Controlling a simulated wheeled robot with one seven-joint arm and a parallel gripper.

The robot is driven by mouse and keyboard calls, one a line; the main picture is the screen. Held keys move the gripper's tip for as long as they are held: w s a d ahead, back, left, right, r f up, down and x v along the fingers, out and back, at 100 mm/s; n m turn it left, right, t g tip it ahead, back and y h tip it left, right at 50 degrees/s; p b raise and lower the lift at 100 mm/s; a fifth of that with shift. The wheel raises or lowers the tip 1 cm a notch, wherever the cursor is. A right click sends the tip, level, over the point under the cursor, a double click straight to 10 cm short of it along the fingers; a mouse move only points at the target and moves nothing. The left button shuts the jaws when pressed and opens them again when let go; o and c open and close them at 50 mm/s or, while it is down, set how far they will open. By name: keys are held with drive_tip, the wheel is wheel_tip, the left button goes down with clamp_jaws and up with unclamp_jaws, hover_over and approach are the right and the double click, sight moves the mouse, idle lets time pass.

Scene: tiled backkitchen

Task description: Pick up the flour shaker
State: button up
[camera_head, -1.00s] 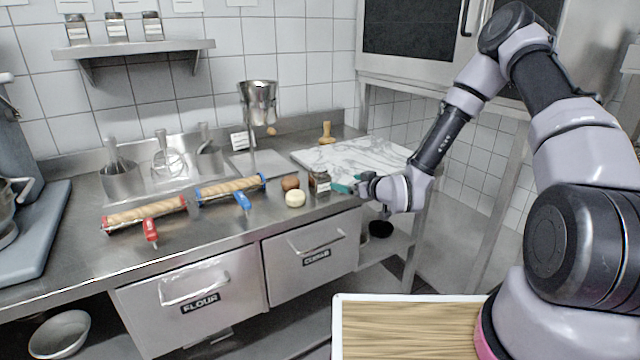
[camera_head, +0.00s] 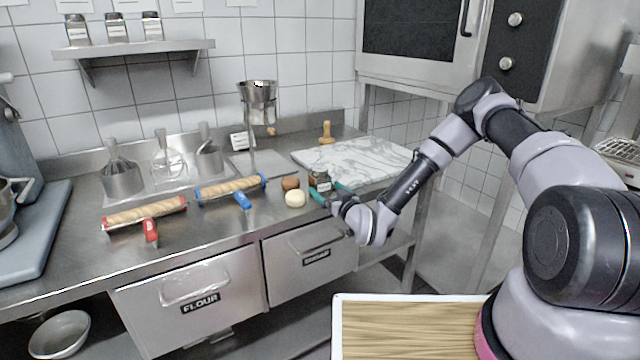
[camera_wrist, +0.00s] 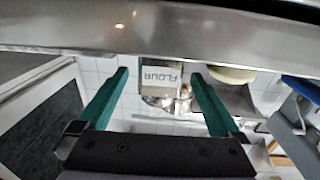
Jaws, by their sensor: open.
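The flour shaker (camera_head: 320,181) is a small jar with a pale label and metal top, standing near the counter's front edge. In the wrist view it appears upside down, with its FLOUR label (camera_wrist: 160,76) facing the camera. My gripper (camera_head: 330,192) is at the counter's front edge, pointing at the shaker. Its two green fingers are spread. In the wrist view the gripper (camera_wrist: 160,76) has one finger on each side of the shaker, with gaps on both sides. I cannot tell how deep the shaker is between the fingers.
A pale round ball (camera_head: 295,198) and a brown ball (camera_head: 290,183) lie just left of the shaker. A blue-handled tool (camera_head: 242,200) and two rolling pins lie further left. A marble board (camera_head: 365,160) is behind on the right. Drawers (camera_head: 312,258) front the counter.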

sight(324, 186)
drive_tip(key=shift+x, duration=2.4)
drive_tip(key=shift+r, duration=0.1)
